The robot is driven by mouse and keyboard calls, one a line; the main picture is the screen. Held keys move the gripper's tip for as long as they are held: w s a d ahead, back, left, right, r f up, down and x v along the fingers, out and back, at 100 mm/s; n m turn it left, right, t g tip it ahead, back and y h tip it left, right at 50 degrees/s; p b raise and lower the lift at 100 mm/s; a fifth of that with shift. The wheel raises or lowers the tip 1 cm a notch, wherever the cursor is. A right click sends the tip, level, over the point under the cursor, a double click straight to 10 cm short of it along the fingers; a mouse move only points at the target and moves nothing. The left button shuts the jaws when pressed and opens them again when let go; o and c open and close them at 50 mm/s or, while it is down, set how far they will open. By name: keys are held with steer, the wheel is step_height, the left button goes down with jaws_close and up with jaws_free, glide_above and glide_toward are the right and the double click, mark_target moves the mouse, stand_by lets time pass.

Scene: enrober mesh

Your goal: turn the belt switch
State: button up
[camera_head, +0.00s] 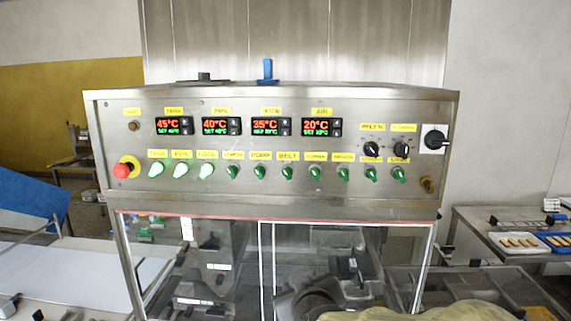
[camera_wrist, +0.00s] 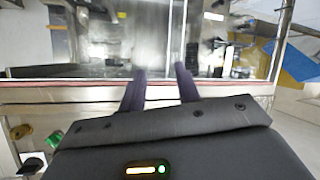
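The belt switch (camera_head: 287,173) is a small green knob on the steel control panel (camera_head: 350,200), under a yellow label that reads BELT. It sits mid-row among similar green knobs, its handle close to upright. The wrist view does not show it; my gripper's body covers much of the panel there. My gripper (camera_wrist: 160,78) is open, its two dark fingers apart with nothing between them. The fingers show in front of the panel's lower edge and the glass. A green knob (camera_wrist: 55,140) and a brass knob (camera_wrist: 20,131) show left of the gripper body.
A red stop button (camera_head: 121,171) is at the panel's left end. Black dials (camera_head: 371,149) and a black rotary switch (camera_head: 433,139) are at its right. Glass doors (camera_head: 200,265) lie below. A side table (camera_head: 480,228) with trays stands at the right.

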mark_target(287, 175)
steer(key=s+a+r+t+h+p, duration=0.1)
steer(key=s+r+t, duration=0.1)
steer(key=r, duration=0.6)
steer(key=s+a+r+t+h+p, duration=0.2)
steer(key=r+t, duration=0.1)
steer(key=r, duration=0.6)
steer(key=shift+a+r, duration=0.15)
steer(key=shift+a, duration=0.15)
steer(key=shift+w, duration=0.1)
steer(key=w+p, duration=0.2)
steer(key=w, duration=0.4)
steer(key=w+p, duration=0.1)
steer(key=w, duration=0.5)
steer(key=w+p, duration=0.2)
steer(key=w, duration=0.3)
steer(key=shift+w+d+p, duration=0.3)
steer(key=shift+w, duration=0.1)
steer(key=shift+s, duration=0.1)
steer(key=shift+s, duration=0.1)
jaws_close()
